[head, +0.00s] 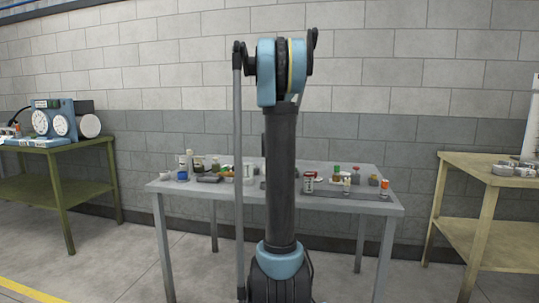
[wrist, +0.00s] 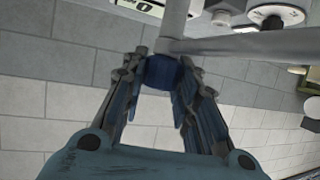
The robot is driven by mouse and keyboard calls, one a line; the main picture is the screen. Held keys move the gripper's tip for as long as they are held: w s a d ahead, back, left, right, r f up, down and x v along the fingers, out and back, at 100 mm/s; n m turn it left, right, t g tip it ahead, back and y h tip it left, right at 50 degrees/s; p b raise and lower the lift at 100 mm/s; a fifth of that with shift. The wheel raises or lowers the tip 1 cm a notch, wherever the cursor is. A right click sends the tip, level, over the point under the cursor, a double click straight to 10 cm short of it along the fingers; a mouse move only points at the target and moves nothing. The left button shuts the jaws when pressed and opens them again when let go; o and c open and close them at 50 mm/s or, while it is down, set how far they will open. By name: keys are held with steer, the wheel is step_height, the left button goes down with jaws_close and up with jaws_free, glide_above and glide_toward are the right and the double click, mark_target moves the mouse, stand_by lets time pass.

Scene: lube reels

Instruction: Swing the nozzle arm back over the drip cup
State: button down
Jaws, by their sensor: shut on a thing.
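In the wrist view my gripper (wrist: 163,66) is shut on a dark blue grip (wrist: 163,76), with one finger on each side of it. The grip sits at the end of a grey tube, the nozzle arm (wrist: 250,45), which runs off to the right edge. A second pale tube (wrist: 175,20) rises from the same spot to the top edge; how the two join is unclear. I cannot make out the drip cup for certain. The head view does not show my gripper or the grip.
In the wrist view a white round plate (wrist: 289,14) and a label (wrist: 146,5) lie near the top edge. In the head view a grey table (head: 224,192) with small bottles stands ahead, a green table (head: 75,152) with dialled blue equipment (head: 55,122) left, a tan table (head: 481,166) right.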

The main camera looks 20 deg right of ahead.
steer(key=c, duration=1.2)
jaws_free()
steer(key=shift+s, duration=0.1)
steer(key=shift+v, duration=5.85)
